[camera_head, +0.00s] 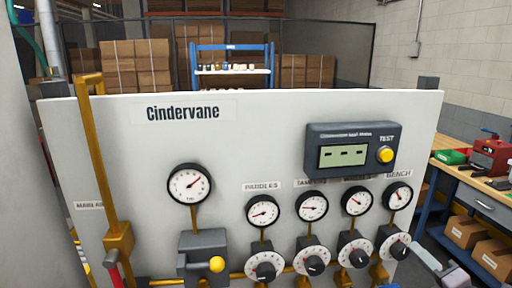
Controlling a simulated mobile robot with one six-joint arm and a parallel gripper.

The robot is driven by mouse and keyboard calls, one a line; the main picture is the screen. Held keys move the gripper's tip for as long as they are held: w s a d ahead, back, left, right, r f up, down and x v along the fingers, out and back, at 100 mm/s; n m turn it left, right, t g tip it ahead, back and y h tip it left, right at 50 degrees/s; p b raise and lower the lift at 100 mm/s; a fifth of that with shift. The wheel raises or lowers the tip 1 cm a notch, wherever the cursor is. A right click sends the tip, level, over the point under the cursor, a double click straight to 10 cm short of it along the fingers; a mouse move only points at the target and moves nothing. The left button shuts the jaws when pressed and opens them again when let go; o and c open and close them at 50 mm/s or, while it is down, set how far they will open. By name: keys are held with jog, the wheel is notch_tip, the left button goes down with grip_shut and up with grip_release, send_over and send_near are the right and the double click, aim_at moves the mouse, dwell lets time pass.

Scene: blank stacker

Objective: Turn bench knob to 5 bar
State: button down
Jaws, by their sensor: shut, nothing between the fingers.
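The bench knob (394,247) is a round dial with a white scale ring and a dark centre grip. It is the rightmost of the row of knobs low on the white panel. The bench gauge (398,195) is above it, under the BENCH label (398,174); its needle points to the upper left, and its numbers are too small to read. My gripper (422,258) shows partly at the lower right, shut and empty, just right of the bench knob. I cannot tell whether it touches the knob.
The white panel (270,140) also carries several other gauges and knobs, a large gauge (190,184), a grey test box (353,150) with a yellow button, and a yellow pipe (97,160) at left. A workbench (470,184) with a red machine stands at right.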

jog(key=shift+d+f, duration=0.25)
jog(key=shift+f, duration=0.3)
jog(key=shift+f+p, duration=0.3)
jog(key=shift+d, duration=0.1)
